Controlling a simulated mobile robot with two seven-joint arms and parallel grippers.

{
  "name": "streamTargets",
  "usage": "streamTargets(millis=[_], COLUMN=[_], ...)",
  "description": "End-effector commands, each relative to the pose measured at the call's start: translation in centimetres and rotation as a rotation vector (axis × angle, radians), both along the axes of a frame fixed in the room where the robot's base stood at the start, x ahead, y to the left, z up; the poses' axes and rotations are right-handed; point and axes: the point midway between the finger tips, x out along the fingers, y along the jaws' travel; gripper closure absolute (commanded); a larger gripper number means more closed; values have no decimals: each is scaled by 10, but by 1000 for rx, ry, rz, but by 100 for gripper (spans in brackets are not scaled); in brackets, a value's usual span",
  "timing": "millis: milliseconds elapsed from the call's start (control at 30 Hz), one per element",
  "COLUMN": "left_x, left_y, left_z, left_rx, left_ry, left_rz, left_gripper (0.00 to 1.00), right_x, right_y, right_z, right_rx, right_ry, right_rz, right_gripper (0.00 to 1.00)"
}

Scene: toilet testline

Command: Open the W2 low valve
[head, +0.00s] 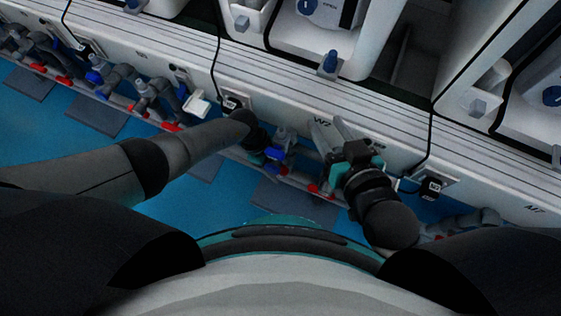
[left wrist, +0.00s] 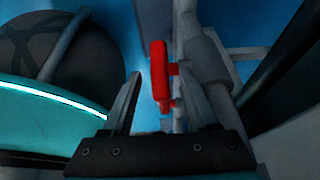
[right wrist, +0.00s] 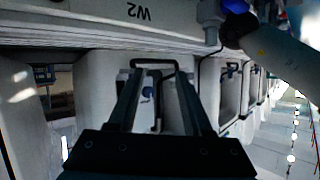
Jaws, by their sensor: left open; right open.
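The W2 label (head: 321,121) is on the white panel in the head view; it shows upside down in the right wrist view (right wrist: 139,12). Below it are pipes with a blue valve part (head: 275,154) and a red handle (head: 320,190). My left gripper (head: 268,160) is down at these pipes, mostly hidden by its own arm. In the left wrist view a red valve handle (left wrist: 160,75) stands between its open fingers (left wrist: 157,88), with no clear grip on it. My right gripper (head: 328,135) is open and empty, raised by the panel near the label.
More pipes with red and blue handles (head: 150,97) run along the panel to the left. Black cables hang down to panel sockets (head: 236,102) and (head: 432,187). White units with a blue knob (head: 330,62) stand above the ledge.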

Motion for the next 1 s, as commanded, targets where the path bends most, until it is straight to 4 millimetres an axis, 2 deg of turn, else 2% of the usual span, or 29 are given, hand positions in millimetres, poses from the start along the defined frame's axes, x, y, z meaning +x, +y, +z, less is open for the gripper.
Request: streamTargets(millis=[600, 1000], left_x=[-3, -4], left_y=[-9, -10], left_z=[-22, -24], left_rx=[-1, -1], left_ry=[1, 0], left_rz=[1, 0], left_gripper=[40, 40], right_x=[-9, -11], right_y=[22, 23], right_z=[19, 24], right_rx=[175, 201], right_ry=[-270, -310], right_rz=[-5, -9], right_gripper=[50, 50])
